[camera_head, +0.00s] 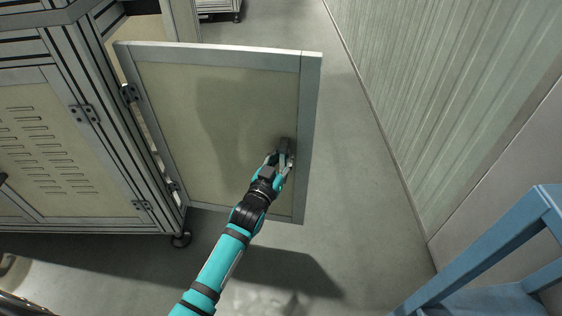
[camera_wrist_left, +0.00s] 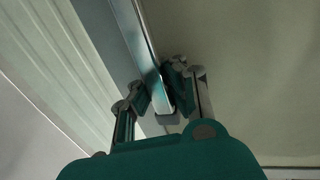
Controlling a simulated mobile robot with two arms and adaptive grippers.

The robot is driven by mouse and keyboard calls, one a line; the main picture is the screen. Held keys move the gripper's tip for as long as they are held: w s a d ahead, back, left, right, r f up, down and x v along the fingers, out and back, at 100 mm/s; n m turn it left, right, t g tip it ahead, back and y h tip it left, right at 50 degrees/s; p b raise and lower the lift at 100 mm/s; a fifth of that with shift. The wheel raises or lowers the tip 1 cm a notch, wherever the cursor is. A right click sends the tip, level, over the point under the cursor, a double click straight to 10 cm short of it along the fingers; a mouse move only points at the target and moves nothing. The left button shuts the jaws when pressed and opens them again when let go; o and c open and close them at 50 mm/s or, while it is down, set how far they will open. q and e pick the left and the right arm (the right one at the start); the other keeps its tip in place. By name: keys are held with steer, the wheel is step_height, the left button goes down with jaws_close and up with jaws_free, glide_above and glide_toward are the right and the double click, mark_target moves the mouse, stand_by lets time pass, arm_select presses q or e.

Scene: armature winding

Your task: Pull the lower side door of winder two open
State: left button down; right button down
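The lower side door (camera_head: 215,115) of the winder (camera_head: 85,120) is a beige panel in a grey metal frame. It stands swung well out from the cabinet, hinged on its left edge. My left gripper (camera_head: 284,160) is at the handle near the door's free right edge. In the left wrist view my left gripper (camera_wrist_left: 160,88) has its fingers on either side of the metal handle (camera_wrist_left: 150,55) and appears shut on it. In the head view the gripper covers part of the handle. My right gripper is not in view.
A ribbed pale wall (camera_head: 440,80) runs along the right. A blue frame (camera_head: 480,250) stands at the lower right. Grey floor (camera_head: 345,170) lies clear between the door and the wall. A cabinet foot (camera_head: 181,239) is left of the door.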

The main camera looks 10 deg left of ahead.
arm_select(q)
steer(key=c, duration=1.2)
jaws_free()
steer(key=s+a, duration=0.2)
steer(key=s, duration=1)
